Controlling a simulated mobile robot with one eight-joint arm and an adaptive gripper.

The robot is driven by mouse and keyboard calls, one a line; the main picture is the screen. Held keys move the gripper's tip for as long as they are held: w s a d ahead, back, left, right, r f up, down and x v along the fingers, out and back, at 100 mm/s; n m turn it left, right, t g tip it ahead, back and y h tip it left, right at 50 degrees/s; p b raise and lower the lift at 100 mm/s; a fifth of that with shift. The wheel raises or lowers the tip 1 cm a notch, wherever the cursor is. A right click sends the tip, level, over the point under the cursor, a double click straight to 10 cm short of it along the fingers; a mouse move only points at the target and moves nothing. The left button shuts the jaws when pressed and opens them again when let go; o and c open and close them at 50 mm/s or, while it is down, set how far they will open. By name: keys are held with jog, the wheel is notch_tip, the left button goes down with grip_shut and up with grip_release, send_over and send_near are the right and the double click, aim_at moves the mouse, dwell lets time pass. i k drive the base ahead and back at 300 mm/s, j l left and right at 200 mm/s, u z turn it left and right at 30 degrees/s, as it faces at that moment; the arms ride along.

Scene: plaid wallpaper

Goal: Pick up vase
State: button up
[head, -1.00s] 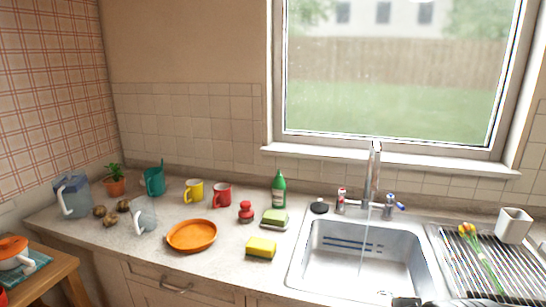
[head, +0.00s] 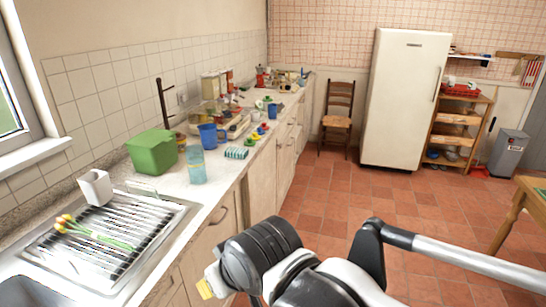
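No object is plainly marked as the vase. A white squarish container (head: 96,187), which may be it, stands upright at the back of the metal drainboard (head: 60,270). Tulips (head: 95,232) lie on the drainboard in front of it. A clear bluish cylindrical vessel (head: 196,166) stands on the counter to the right, and could also be a vase. My gripper (head: 207,287) shows only in part at the lower middle, with a yellowish tip, below and apart from both vessels. Its fingers cannot be made out.
A green bin (head: 153,152) stands behind the clear vessel. A blue cup (head: 208,137) and a striped sponge-like block (head: 237,153) are nearby on the counter. The sink edge is at the lower left. Open tiled floor (head: 325,195) lies to the right, with a chair (head: 338,115) and fridge (head: 402,100) beyond.

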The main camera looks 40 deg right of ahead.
aim_at(195, 154)
jog(key=z, duration=0.45)
jog(key=u, duration=1.5)
jog(key=z, duration=1.5)
jog(key=i+j+u, duration=0.15)
jog(key=i, duration=0.35)
jog(key=i+j+u, duration=0.1)
jog(key=i, duration=0.4)
jog(key=j, duration=0.1)
